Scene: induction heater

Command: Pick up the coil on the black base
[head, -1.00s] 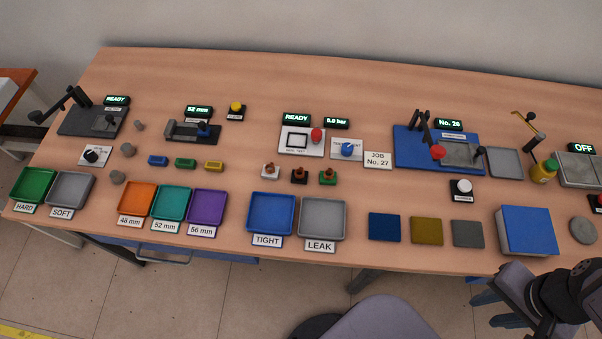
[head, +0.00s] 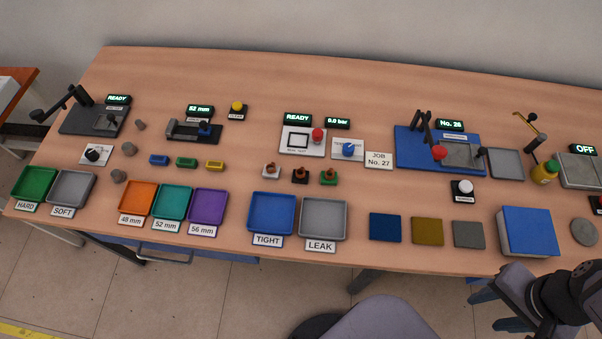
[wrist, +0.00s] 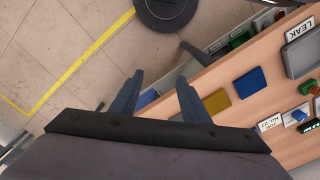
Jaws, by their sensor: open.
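The coil on the black base (head: 300,176) stands on the bench in the head view. It is a small brown piece on a dark foot, in the middle of a row of three. A similar piece on a white base (head: 271,171) is to its left and one on a green base (head: 329,177) to its right. My gripper (head: 484,311) is open and empty at the lower right, off the bench's front edge and far from the coil. Its two fingers also show in the wrist view (wrist: 160,80), apart with nothing between them.
The blue TIGHT tray (head: 271,213) and grey LEAK tray (head: 323,218) lie in front of the row. Coloured pads (head: 427,231) and a blue box (head: 529,231) lie near my gripper. A chair (head: 385,318) stands in front.

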